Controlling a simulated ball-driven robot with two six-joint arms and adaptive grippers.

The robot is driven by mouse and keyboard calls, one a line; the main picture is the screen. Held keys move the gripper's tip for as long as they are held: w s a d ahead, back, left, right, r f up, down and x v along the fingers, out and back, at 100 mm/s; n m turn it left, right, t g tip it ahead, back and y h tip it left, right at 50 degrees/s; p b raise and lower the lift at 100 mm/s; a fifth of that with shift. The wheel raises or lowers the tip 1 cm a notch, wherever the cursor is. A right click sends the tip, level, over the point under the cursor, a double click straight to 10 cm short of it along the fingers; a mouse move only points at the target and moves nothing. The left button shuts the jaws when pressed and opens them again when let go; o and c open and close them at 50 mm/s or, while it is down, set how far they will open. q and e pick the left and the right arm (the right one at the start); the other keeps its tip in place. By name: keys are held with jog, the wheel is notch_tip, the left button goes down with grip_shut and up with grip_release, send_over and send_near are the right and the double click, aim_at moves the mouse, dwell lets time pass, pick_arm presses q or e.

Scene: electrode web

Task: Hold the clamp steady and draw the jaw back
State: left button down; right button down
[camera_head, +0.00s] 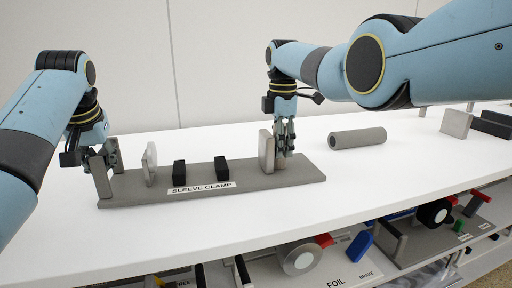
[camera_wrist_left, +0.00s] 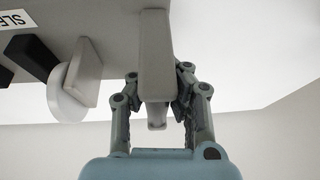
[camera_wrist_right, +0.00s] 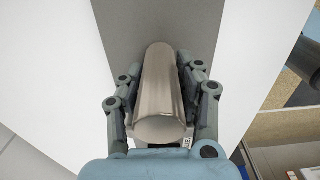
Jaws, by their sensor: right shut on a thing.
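The sleeve clamp is a long grey base (camera_head: 230,187) with a "SLEEVE CLAMP" label. A grey upright end plate (camera_head: 101,177) stands at its left end; it also shows in the left wrist view (camera_wrist_left: 155,50). Beside it is a pale round-edged jaw piece (camera_head: 150,163). A grey upright jaw plate (camera_head: 266,150) stands toward the right end. My left gripper (camera_head: 112,158) is at the end plate, its fingers on both sides of the plate's edge, seemingly not closed on it. My right gripper (camera_head: 285,155) is shut on a metal cylindrical handle (camera_wrist_right: 160,90) beside the jaw plate.
Two black blocks (camera_head: 180,173) (camera_head: 221,169) stand on the base between the jaws. A grey cylinder (camera_head: 357,138) lies on the white table to the right. A grey block (camera_head: 456,123) and dark pieces are further right. A shelf below holds several parts.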

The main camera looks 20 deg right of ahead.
jog(key=shift+s+d, duration=0.1)
jog(key=shift+d, duration=1.75)
jog(key=c, duration=1.2)
grip_release()
jog(key=o, duration=0.3)
jog(key=shift+a, duration=0.2)
jog(key=shift+r, duration=0.1)
jog(key=shift+r, duration=0.35)
notch_tip(320, 180, up, 11)
